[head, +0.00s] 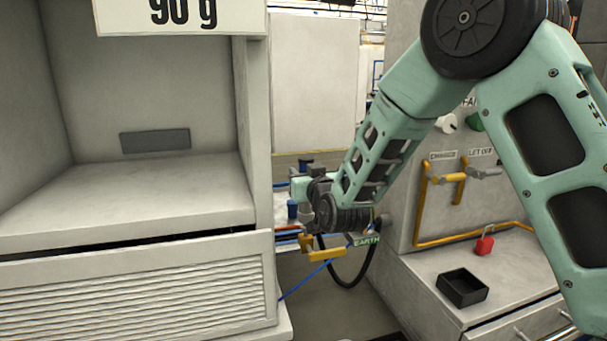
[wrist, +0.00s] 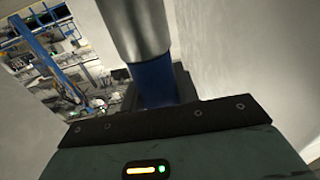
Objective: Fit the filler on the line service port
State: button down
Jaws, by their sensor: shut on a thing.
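My gripper (head: 301,196) is at the far end of my arm, small in the head view, by the gap between the white cabinet and the grey console. In the wrist view my gripper (wrist: 165,95) is shut on a blue section below a silver cylinder (wrist: 135,25), which I take to be the filler. The cylinder runs out of the top of that view, so its end is hidden. A small blue part (head: 292,209) shows beside the gripper in the head view. I cannot pick out the line service port in either view.
The white cabinet (head: 258,150) with an open bay stands left of the gripper. Yellow handles (head: 325,253), an EARTH tag (head: 367,240) and a looped black hose (head: 350,278) are below it. The console at right holds a black tray (head: 462,288) and red padlock (head: 484,243).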

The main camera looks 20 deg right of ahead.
jog(key=shift+f+b, duration=0.5)
jog(key=shift+f, duration=0.1)
jog(key=c, duration=1)
grip_release()
jog(key=shift+o, duration=0.2)
jog(key=s+d+b, duration=0.1)
jog(key=s+b, duration=1.1)
jog(key=s, duration=0.5)
jog(key=shift+s, duration=0.15)
